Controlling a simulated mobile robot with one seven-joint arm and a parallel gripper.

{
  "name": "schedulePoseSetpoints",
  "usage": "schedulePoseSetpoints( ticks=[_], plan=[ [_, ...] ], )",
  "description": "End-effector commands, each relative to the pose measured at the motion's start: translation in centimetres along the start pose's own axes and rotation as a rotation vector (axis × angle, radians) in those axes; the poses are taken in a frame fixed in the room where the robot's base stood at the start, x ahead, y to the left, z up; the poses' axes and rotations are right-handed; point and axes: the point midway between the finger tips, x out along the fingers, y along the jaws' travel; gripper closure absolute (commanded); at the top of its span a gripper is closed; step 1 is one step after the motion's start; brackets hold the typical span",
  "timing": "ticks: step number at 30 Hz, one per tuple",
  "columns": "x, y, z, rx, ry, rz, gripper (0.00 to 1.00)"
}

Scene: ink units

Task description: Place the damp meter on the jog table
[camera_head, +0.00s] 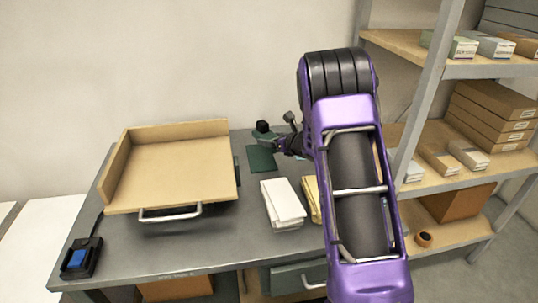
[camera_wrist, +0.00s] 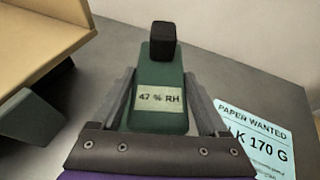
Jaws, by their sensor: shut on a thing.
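The damp meter is a green handheld block with a black cube head and a label reading 47 % RH; it fills the middle of the wrist view (camera_wrist: 160,78). In the head view its black head (camera_head: 263,126) shows at the back of the bench. My gripper (camera_wrist: 165,105) is shut on the meter's body, one finger along each side; it also shows in the head view (camera_head: 277,145). The jog table (camera_head: 172,170) is a tilted wooden tray with raised back and left walls and a front handle, left of my gripper. Its tray is empty.
The jog table stands on a grey bench (camera_head: 220,248). A dark green flat patch (camera_head: 261,158) and white paper stack (camera_head: 282,204) lie to its right. A blue-button switch (camera_head: 78,260) is at front left. A paper sign (camera_wrist: 255,135) lies beside the meter. Shelves (camera_head: 455,150) stand right.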

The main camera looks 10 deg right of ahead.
Motion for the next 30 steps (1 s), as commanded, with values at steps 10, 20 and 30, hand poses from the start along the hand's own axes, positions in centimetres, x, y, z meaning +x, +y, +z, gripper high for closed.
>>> schedulePoseSetpoints(
  ticks=[10, 20, 30],
  plan=[
    [1.4, -0.1, -3.5, 0.003, 0.000, -0.001, 0.93],
    [2.0, -0.1, -4.9, 0.001, -0.003, -0.002, 0.93],
    [2.1, -0.1, -5.1, 0.001, -0.001, -0.002, 0.00]
  ],
)
